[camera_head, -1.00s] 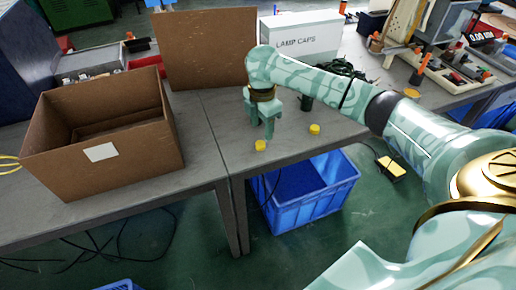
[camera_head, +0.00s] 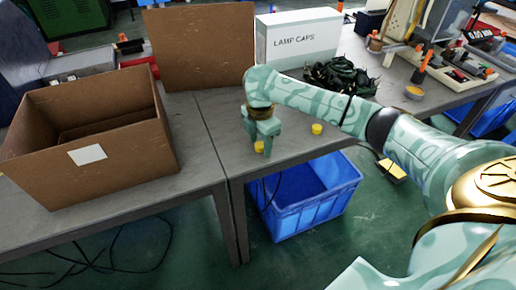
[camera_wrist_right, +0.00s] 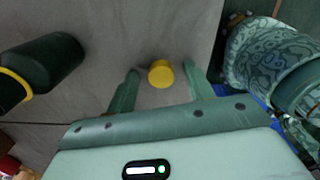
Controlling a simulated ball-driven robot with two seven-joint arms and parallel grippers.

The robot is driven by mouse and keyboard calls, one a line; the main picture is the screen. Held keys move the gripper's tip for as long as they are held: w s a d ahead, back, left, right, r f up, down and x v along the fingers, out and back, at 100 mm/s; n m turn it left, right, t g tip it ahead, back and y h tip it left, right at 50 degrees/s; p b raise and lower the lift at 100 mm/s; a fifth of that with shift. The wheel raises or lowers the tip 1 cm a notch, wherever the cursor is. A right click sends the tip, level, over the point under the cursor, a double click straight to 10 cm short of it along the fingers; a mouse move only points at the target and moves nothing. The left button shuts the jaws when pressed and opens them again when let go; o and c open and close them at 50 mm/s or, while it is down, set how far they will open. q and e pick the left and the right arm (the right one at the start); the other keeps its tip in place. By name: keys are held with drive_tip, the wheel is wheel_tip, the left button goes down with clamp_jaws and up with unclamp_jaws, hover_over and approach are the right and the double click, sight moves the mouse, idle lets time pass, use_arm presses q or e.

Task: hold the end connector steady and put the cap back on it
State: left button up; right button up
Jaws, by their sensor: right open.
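A yellow cap (camera_head: 259,147) lies on the grey table near its front edge. My right gripper (camera_head: 264,150) is over it, pointing down. In the right wrist view this yellow cap (camera_wrist_right: 161,73) shows between the two open fingers (camera_wrist_right: 160,68), with a gap on each side. A second yellow cap (camera_head: 317,129) lies on the table to the right. A dark cylinder with a yellow band (camera_wrist_right: 45,72) shows at the left of the right wrist view; I cannot tell if it is the end connector. My left gripper is not in view.
An open cardboard box (camera_head: 120,155) stands at the left on the table (camera_head: 195,130). A white "LAMP CAPS" box (camera_head: 298,38) and a heap of dark cable (camera_head: 340,77) are behind my right arm. A blue crate (camera_head: 305,205) stands on the floor below the front edge.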

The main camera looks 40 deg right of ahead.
drive_tip(key=shift+s+r, duration=0.1)
drive_tip(key=shift+r, duration=0.05)
drive_tip(key=shift+c, duration=0.3)
drive_tip(key=c, duration=1)
drive_tip(key=shift+r, duration=0.1)
